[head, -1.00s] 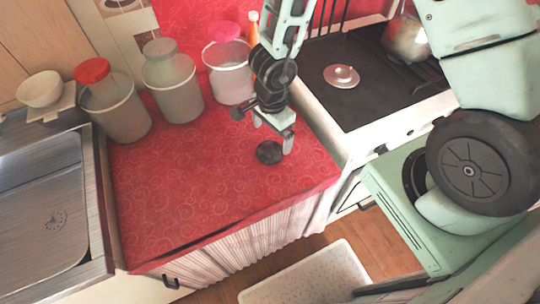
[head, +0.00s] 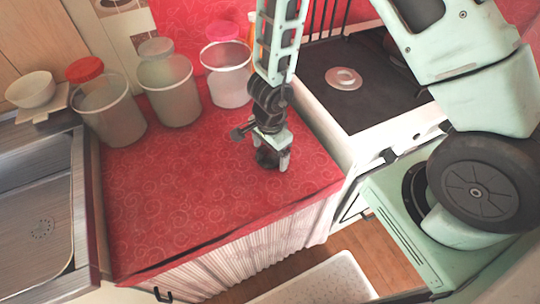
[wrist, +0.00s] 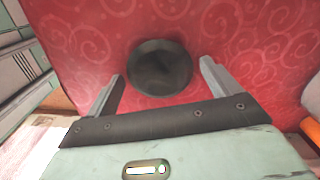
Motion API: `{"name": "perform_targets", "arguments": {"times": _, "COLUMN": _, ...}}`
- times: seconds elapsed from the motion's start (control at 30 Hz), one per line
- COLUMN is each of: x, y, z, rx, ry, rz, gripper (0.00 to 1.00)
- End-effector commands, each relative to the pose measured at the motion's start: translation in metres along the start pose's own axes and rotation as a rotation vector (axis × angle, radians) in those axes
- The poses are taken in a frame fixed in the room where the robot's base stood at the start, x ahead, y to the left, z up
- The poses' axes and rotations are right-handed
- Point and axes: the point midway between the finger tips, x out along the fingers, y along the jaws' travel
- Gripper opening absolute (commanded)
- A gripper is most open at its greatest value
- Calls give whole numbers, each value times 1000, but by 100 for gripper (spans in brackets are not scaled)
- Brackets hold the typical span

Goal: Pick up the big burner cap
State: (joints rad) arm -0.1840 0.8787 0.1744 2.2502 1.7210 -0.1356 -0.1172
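The big burner cap is a dark, round disc (wrist: 160,67) lying on the red patterned counter. In the wrist view it sits between and just beyond the tips of my gripper (wrist: 162,78). The two fingers are spread wide, one on each side, and I see no contact with the cap. In the head view my gripper (head: 271,162) points down at the counter, and the dark cap (head: 266,157) is mostly hidden behind the fingers.
A stove (head: 365,100) with a metal disc (head: 343,78) is to the right, a sink (head: 40,225) to the left. The counter's front left is clear.

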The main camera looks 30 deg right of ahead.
Motion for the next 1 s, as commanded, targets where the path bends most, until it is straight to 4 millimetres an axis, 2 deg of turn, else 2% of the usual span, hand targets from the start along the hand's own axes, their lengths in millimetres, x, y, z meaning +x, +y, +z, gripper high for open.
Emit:
{"name": "perform_targets", "arguments": {"times": 0.03, "x": 0, "y": 0, "z": 0, "rx": 0, "ry": 0, "rz": 0, "gripper": 74}}
{"name": "perform_targets", "arguments": {"times": 0.1, "x": 0, "y": 0, "z": 0, "rx": 0, "ry": 0, "rz": 0, "gripper": 54}}
{"name": "perform_targets", "arguments": {"times": 0.13, "x": 0, "y": 0, "z": 0, "rx": 0, "ry": 0, "rz": 0, "gripper": 48}}
{"name": "perform_targets", "arguments": {"times": 0.47, "x": -4, "y": 0, "z": 0, "rx": 0, "ry": -1, "rz": -1, "gripper": 48}}
{"name": "perform_targets", "arguments": {"times": 0.57, "x": -16, "y": 0, "z": 0, "rx": 0, "ry": -1, "rz": -1, "gripper": 48}}
{"name": "perform_targets", "arguments": {"times": 0.9, "x": -80, "y": -1, "z": -1, "rx": 3, "ry": -1, "rz": -2, "gripper": 48}}
{"name": "perform_targets", "arguments": {"times": 1.0, "x": -92, "y": 0, "z": 0, "rx": 2, "ry": -1, "rz": -2, "gripper": 48}}
